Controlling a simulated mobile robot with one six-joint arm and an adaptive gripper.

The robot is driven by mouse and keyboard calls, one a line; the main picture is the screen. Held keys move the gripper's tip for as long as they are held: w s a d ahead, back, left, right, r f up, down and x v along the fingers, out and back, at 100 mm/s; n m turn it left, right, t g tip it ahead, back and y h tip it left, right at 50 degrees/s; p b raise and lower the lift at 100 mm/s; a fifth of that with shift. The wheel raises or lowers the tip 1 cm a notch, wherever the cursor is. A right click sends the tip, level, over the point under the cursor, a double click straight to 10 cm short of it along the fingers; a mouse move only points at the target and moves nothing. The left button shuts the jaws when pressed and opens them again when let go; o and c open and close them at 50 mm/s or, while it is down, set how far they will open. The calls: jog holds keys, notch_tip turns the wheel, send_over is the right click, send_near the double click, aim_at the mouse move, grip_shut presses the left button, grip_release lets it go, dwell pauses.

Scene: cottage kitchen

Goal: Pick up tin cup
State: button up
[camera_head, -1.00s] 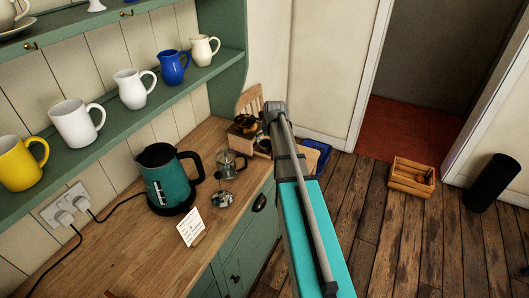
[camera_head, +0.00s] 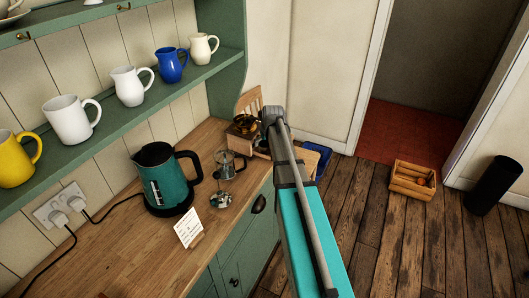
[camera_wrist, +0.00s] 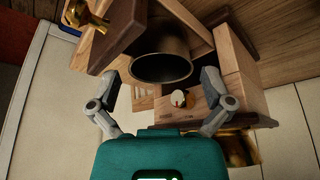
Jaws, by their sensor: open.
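A dark grey, round metal cup (camera_wrist: 161,64), which looks like the tin cup, shows in the wrist view with its rim toward the camera. It is in front of wooden parts. My gripper (camera_wrist: 161,80) is open, with one finger on the left and one on the right. The cup is between and beyond the fingertips in the picture, with no clear contact. In the head view my arm covers the spot, and I cannot make out the cup or the fingers.
A wooden coffee grinder (camera_head: 246,124) with a brass top stands at the counter's far end, beside my arm. A teal kettle (camera_head: 166,182), glass press (camera_head: 225,165) and card (camera_head: 188,228) stand nearer on the counter.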

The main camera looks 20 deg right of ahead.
jog(key=shift+b+x, duration=0.95)
jog(key=shift+x, duration=0.4)
jog(key=c, duration=0.8)
jog(key=shift+r, duration=0.2)
notch_tip(320, 180, up, 3)
jog(key=p, duration=0.3)
jog(key=shift+f, duration=0.1)
jog(key=shift+c, duration=0.2)
jog(key=s+r+p, duration=0.1)
jog(key=r+p, duration=0.1)
jog(key=s+d+r+p, duration=0.1)
jog(key=s+r+p, duration=0.2)
jog(key=r+p, duration=0.1)
jog(key=shift+s+d, duration=0.2)
jog(key=shift+d, duration=0.2)
jog(key=s+d+r+p, duration=0.4)
jog(key=s, duration=0.4)
jog(key=shift+s, duration=0.25)
